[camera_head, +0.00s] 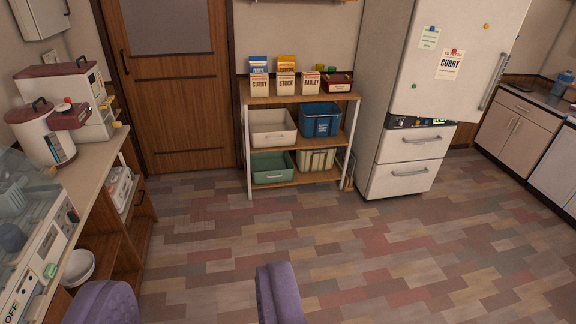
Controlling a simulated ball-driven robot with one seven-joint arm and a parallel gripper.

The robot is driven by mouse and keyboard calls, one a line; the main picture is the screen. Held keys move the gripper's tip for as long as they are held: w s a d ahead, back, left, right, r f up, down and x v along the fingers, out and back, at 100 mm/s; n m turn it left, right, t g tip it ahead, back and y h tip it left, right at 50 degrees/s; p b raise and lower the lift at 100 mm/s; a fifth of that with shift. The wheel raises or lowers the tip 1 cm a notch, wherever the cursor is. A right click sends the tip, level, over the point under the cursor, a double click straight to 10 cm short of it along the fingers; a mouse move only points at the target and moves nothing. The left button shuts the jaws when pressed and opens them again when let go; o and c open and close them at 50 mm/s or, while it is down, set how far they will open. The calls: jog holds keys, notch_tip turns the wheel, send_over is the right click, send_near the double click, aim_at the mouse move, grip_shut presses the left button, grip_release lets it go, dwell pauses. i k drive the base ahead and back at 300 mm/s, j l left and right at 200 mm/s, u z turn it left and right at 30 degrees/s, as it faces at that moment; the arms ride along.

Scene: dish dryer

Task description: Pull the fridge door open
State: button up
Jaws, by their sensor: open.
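The white fridge (373,140) stands at the back, right of centre. Its upper door (438,85) carries paper notes and magnets. A vertical handle (490,86) is on the door's right edge. The door juts past the drawers to the right, and small items show under its lower edge, so it looks partly open. Two drawers (410,147) below look shut. My gripper (190,298) shows as two purple fingers at the bottom edge, wide apart, with nothing seen between them. It is well away from the fridge, across the floor.
A shelf rack (246,150) with bins and food boxes stands left of the fridge. A counter (95,160) with appliances and a white bowl (78,267) line the left. Cabinets (517,133) stand at right. The patterned floor (390,250) between is clear.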

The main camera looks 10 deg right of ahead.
aim_at(456, 53)
jog(key=i+l+z, duration=0.15)
jog(key=i+z, duration=0.3)
jog(key=i, duration=0.2)
jog(key=i+z, duration=0.45)
jog(key=i, duration=0.15)
jog(key=i+j+z, duration=0.45)
jog(key=i, duration=0.2)
jog(key=i+l+z, duration=0.25)
jog(key=i+z, duration=0.15)
jog(key=i, duration=0.85)
jog(key=i+j+z, duration=0.1)
jog(key=i+z, duration=0.25)
jog(key=i, duration=0.9)
jog(key=i+u, duration=0.15)
jog(key=i, duration=0.3)
jog(key=i+l+u, duration=0.15)
jog(key=i, duration=0.25)
jog(key=i+l+u, duration=0.1)
jog(key=i, duration=0.3)
